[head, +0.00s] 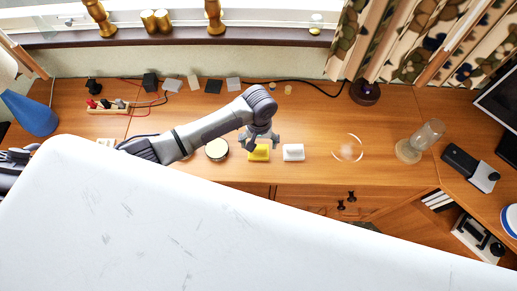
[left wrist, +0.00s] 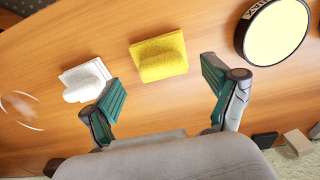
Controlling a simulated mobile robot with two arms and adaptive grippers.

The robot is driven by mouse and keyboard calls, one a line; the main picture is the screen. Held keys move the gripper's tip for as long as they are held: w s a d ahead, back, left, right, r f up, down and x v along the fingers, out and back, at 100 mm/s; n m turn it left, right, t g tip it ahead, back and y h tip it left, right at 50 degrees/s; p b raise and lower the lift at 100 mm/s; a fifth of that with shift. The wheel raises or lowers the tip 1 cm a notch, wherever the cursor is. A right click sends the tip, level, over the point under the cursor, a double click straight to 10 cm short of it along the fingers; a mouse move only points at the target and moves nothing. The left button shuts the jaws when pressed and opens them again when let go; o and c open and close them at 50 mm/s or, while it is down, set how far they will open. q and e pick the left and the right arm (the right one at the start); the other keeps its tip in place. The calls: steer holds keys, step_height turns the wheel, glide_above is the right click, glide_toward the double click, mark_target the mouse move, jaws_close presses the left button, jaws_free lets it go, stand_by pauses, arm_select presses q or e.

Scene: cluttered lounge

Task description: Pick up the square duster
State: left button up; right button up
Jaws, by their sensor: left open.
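Two small duster-like blocks lie on the wooden desk, and I cannot tell for sure which is the square duster. The yellow one (head: 259,153) has a rough, spongy top on a flat base; it also shows in the left wrist view (left wrist: 159,57). The white one (head: 293,152) has a rounded grip on a squarish base and lies to its right; the left wrist view shows it too (left wrist: 86,80). My left gripper (head: 260,143) is open and empty above the yellow one, which shows between and beyond its fingers in the left wrist view (left wrist: 160,85). My right gripper is not in view.
A round black-rimmed tin (head: 217,150) lies left of the yellow block. A clear glass dish (head: 347,148) lies right of the white one. Several small blocks and cables line the back of the desk (head: 310,115). A glass jar (head: 427,134) stands at the right.

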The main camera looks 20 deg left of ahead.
arm_select(q)
steer(key=shift+a+f, duration=0.1)
steer(key=shift+f, duration=1.35)
steer(key=c, duration=1.2)
steer(key=shift+r, duration=0.15)
steer(key=shift+c, duration=0.2)
steer(key=shift+r, duration=0.3)
steer(key=r, duration=0.2)
steer(key=d+r+b, duration=0.1)
steer(key=shift+w+r, duration=0.25)
steer(key=shift+r, duration=0.05)
steer(key=w+d+r+b, duration=0.3)
steer(key=w+d+r, duration=0.3)
steer(key=d, duration=0.2)
steer(key=shift+d+r, duration=0.3)
steer(key=shift+d, duration=0.1)
